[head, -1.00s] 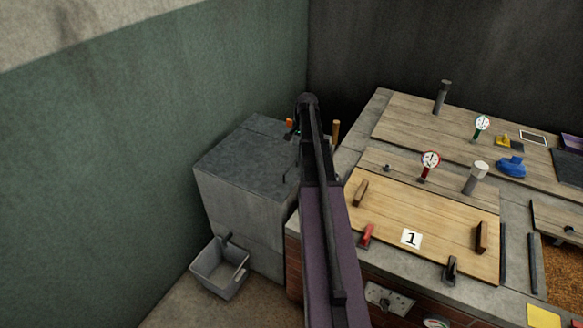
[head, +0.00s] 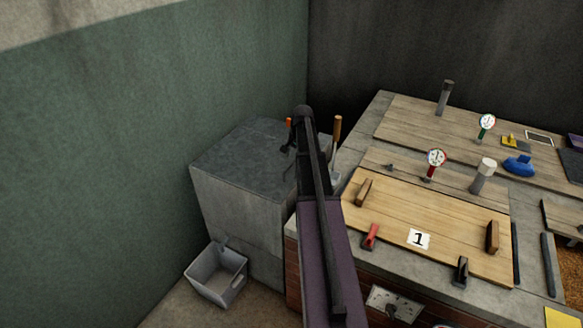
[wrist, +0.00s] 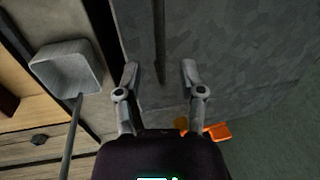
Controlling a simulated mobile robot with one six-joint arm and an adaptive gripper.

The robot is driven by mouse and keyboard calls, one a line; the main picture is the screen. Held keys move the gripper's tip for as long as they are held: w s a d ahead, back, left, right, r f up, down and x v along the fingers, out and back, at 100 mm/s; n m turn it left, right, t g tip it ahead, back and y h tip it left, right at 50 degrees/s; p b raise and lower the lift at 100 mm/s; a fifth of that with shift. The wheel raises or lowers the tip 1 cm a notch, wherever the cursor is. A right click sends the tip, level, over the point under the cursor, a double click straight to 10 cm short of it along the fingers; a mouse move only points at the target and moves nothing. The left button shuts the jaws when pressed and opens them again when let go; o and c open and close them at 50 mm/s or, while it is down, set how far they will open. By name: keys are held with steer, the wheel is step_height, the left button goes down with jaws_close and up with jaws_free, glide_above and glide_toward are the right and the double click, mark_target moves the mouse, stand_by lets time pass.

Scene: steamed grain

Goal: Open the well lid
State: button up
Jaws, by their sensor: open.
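A grey stone block (head: 235,210) with a darker slate top (head: 240,150) stands in the corner beside the workbench; this top appears to be the well lid. In the wrist view the slate surface (wrist: 235,55) lies below my gripper (wrist: 160,68). My gripper is open, its two fingers apart and empty. A thin dark bar (wrist: 159,40) reaches in from the top edge to between the fingertips; I cannot tell whether it is a handle or whether the fingers touch it. In the head view my arm hides the right part of the slate top and most of the gripper.
A grey bin (head: 216,274) stands on the floor before the block. A grey square container (wrist: 68,68) with a rod sits left in the wrist view. A small orange object (wrist: 218,131) lies at lower right. The bench bears a wooden lid marked 1 (head: 450,235).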

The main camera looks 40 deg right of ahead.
mark_target(291, 165)
steer(key=shift+w+a+f+b, duration=0.1)
steer(key=shift+w+f+b, duration=0.1)
steer(key=shift+f+b, duration=0.65)
steer(key=shift+w+a+f+b, duration=0.1)
steer(key=shift+w+f+b, duration=0.05)
steer(key=shift+f+b, duration=0.7)
steer(key=shift+f, duration=0.1)
jaws_close()
